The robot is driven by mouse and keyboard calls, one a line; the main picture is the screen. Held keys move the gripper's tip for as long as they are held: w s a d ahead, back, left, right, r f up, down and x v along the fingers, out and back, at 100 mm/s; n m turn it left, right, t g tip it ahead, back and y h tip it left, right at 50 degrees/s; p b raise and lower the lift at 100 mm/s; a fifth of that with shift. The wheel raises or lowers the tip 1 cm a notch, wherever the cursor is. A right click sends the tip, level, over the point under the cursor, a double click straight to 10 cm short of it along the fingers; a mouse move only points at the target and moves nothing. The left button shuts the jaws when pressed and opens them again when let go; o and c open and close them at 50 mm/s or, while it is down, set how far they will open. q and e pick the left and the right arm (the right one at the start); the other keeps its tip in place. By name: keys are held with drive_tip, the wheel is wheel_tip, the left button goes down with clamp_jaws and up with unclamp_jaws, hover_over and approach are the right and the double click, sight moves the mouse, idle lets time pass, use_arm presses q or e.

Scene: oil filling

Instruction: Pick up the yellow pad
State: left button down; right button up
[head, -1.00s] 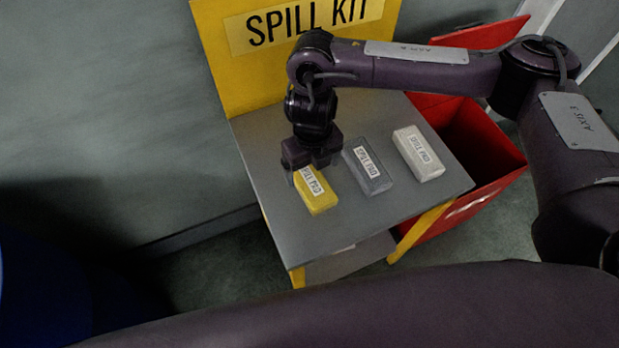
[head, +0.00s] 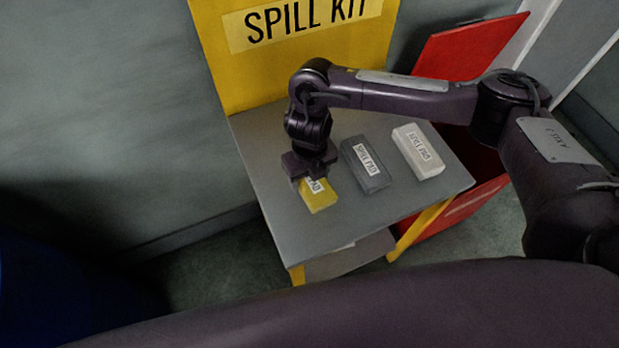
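The yellow pad (head: 320,198) lies on the grey top of the spill kit stand (head: 285,225), leftmost of three labelled pads. My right gripper (head: 313,176) is over the far end of the yellow pad and hides that end and part of its label. Its fingers reach down at the pad, but I cannot tell whether they touch or grip it. My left gripper is not in view; a dark arm link crosses the bottom of the picture.
A dark grey pad (head: 366,166) lies just right of the yellow one, and a white pad (head: 418,152) lies beyond it. A yellow SPILL KIT board (head: 300,60) rises behind the stand. A red bin (head: 465,200) with a raised lid stands at the right.

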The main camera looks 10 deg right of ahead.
drive_tip(key=c, duration=0.4)
drive_tip(key=shift+o, duration=0.2)
drive_tip(key=shift+r, duration=0.15)
wheel_tip(320, 180, up, 20)
drive_tip(key=p, duration=0.2)
drive_tip(key=o, duration=0.4)
drive_tip(key=c, duration=0.3)
